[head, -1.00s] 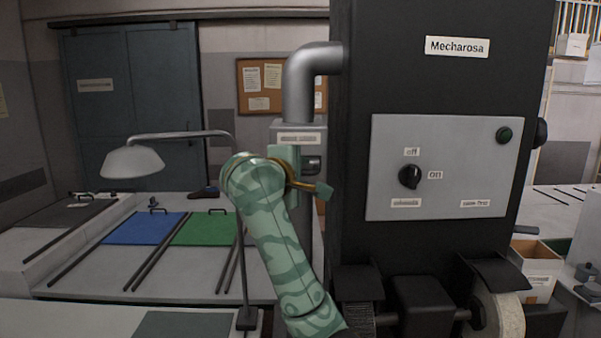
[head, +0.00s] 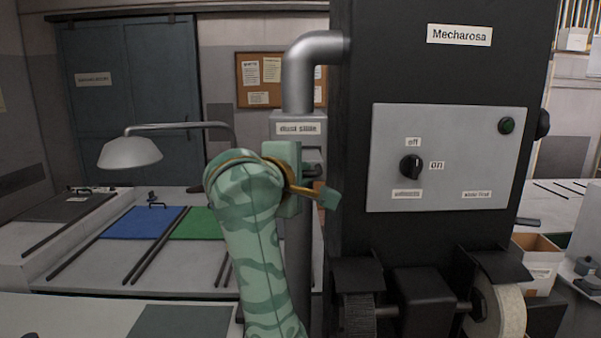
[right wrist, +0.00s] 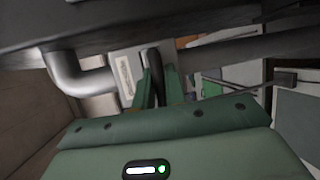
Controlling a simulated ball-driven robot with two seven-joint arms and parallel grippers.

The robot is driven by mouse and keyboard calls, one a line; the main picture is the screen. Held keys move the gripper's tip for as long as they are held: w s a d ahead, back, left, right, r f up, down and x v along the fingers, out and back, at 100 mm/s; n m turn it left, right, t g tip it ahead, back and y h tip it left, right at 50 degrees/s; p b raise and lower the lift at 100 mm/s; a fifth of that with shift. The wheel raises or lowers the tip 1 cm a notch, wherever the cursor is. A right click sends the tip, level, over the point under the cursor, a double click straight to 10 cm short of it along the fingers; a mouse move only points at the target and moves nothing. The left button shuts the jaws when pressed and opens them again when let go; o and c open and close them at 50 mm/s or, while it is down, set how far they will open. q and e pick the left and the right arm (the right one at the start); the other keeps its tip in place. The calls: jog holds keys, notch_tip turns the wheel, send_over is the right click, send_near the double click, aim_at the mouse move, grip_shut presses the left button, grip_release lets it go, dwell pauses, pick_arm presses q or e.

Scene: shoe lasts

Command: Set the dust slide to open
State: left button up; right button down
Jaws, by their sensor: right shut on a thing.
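The dust slide (head: 298,128) is a grey box with a "dust slide" label, set on a vertical duct beside the black machine in the head view. Its grey box also shows in the right wrist view (right wrist: 126,78). My right gripper (head: 298,172) is in front of the box, below the label; its own body and arm hide much of the slide and the fingertips. In the right wrist view its two green fingers (right wrist: 158,84) are shut on a dark handle (right wrist: 153,65) at the box. How far the slide is drawn cannot be seen. My left gripper is not in view.
The black machine (head: 440,80) with a grey control panel (head: 450,150) stands close on the right. A grey elbow duct (head: 300,70) rises above the slide. A lamp (head: 130,152) hangs over a bench with blue and green mats (head: 140,222) at left.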

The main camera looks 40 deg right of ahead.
jog(key=c, duration=1.5)
grip_release()
jog(key=shift+a+f, duration=0.1)
jog(key=shift+f, duration=0.05)
jog(key=shift+o, duration=0.2)
jog(key=shift+s+a, duration=0.1)
jog(key=shift+s, duration=0.05)
jog(key=b+v, duration=0.1)
jog(key=v, duration=1.5)
jog(key=shift+a, duration=0.2)
